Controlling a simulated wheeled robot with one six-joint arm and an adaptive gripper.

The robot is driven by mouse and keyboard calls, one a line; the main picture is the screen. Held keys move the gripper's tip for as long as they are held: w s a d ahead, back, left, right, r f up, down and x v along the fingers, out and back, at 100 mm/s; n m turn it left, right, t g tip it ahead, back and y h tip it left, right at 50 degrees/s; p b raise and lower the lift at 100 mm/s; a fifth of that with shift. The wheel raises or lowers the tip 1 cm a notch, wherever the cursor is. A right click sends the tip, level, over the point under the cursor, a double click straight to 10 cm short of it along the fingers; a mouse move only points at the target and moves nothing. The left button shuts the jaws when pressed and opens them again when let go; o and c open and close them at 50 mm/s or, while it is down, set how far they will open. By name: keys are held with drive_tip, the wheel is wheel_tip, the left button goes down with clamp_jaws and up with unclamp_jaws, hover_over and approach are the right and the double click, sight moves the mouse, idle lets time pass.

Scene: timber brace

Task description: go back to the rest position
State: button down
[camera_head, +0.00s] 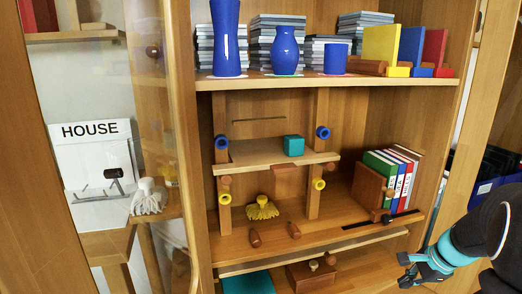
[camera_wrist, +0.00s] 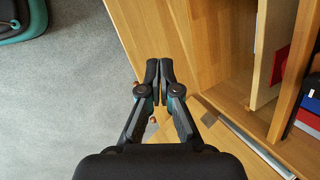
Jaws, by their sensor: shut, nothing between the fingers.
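My gripper (camera_head: 414,270) is at the lower right of the head view, in front of the wooden cabinet (camera_head: 391,108) and apart from its shelves. In the wrist view my gripper (camera_wrist: 159,72) points away from the camera, its two dark fingers together with nothing between them. The cabinet's wood (camera_wrist: 220,45) lies beyond and to the right of the fingers. Part of my arm is cut off by the right edge of the head view.
A small shelf board (camera_head: 260,156) on two posts bears a teal cube (camera_head: 293,145). Blue vases (camera_head: 226,40) stand on the upper shelf. Books (camera_head: 395,175) stand at the right. A glass door (camera_head: 150,70) stands open at left.

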drive_tip(key=s+a+r+n+h, duration=0.1)
drive_tip(key=s+a+r+n, duration=0.2)
drive_tip(key=s+a+n, duration=0.2)
drive_tip(key=s+a+r+n+t+h, duration=0.1)
drive_tip(key=s+a+r+n, duration=0.3)
drive_tip(key=s+a+n, duration=0.2)
drive_tip(key=s+a+r+n, duration=0.4)
drive_tip(key=s+a+n, duration=0.2)
drive_tip(key=a, duration=0.5)
drive_tip(key=s, duration=0.2)
drive_tip(key=shift+s+r+h, duration=0.15)
drive_tip(key=shift+s+h, duration=0.15)
drive_tip(key=shift+h, duration=0.1)
